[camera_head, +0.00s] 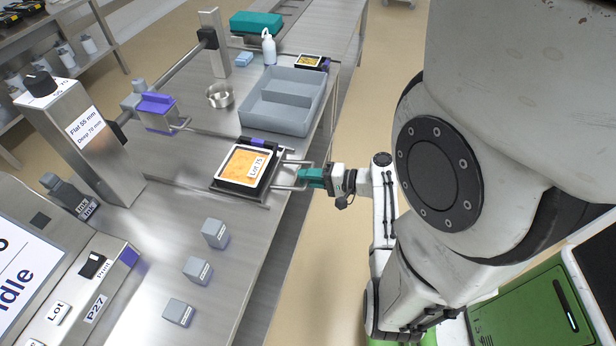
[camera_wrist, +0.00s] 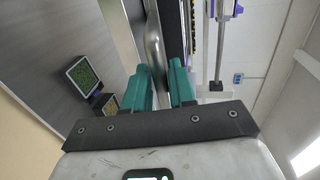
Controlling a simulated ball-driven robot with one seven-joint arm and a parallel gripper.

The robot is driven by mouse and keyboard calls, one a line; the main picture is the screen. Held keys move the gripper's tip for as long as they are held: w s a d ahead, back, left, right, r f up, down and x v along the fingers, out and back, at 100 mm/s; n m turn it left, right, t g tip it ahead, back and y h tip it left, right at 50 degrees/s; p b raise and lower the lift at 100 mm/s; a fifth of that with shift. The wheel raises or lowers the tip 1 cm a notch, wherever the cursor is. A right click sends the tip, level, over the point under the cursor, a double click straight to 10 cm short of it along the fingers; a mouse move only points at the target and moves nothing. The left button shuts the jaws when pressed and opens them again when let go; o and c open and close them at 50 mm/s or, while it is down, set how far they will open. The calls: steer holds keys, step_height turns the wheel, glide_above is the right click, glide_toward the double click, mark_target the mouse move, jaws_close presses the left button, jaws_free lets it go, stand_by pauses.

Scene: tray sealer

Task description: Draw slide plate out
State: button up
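The slide plate (camera_head: 204,187) is a thin metal plate near the right edge of the steel bench. A black tray (camera_head: 245,181) of orange food, with a white lot label, sits on it. A U-shaped metal handle (camera_head: 288,187) sticks out past the bench edge from the plate's right side. My gripper (camera_head: 311,178), with teal fingers, is at the handle's outer end. In the wrist view the bar of the handle (camera_wrist: 154,45) runs between the fingers (camera_wrist: 161,87), which sit close on both sides of it. The fingers partly hide the handle's outer bar.
A grey divided bin (camera_head: 285,98), a steel bowl (camera_head: 219,96) and a white bottle (camera_head: 268,48) stand beyond the plate. Several grey blocks (camera_head: 197,270) stand on the nearer bench. A post with a dial (camera_head: 85,135) rises at left.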

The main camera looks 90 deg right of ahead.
steer(key=shift+o, duration=0.8)
steer(key=b+v, duration=0.1)
steer(key=v, duration=0.9)
steer(key=shift+s, duration=0.35)
steer(key=w+a+f+n+g+y, duration=0.3)
steer(key=w+a+n+g+y, duration=0.15)
steer(key=w+a, duration=0.25)
steer(key=w+a+f+n+g+y, duration=0.3)
steer(key=w+a+n+g, duration=0.2)
steer(key=w+a+n, duration=0.15)
steer(key=w+a+r+n+g+h, duration=0.1)
steer(key=a+r+n+g+h, duration=0.1)
steer(key=a+n, duration=0.2)
steer(key=w+a+r+n+g+h, duration=0.2)
steer(key=a+n, duration=0.3)
steer(key=a, duration=0.4)
steer(key=shift+w+a+r+n+g, duration=0.2)
steer(key=shift+a+r+n+g, duration=0.1)
steer(key=shift+r+g, duration=0.1)
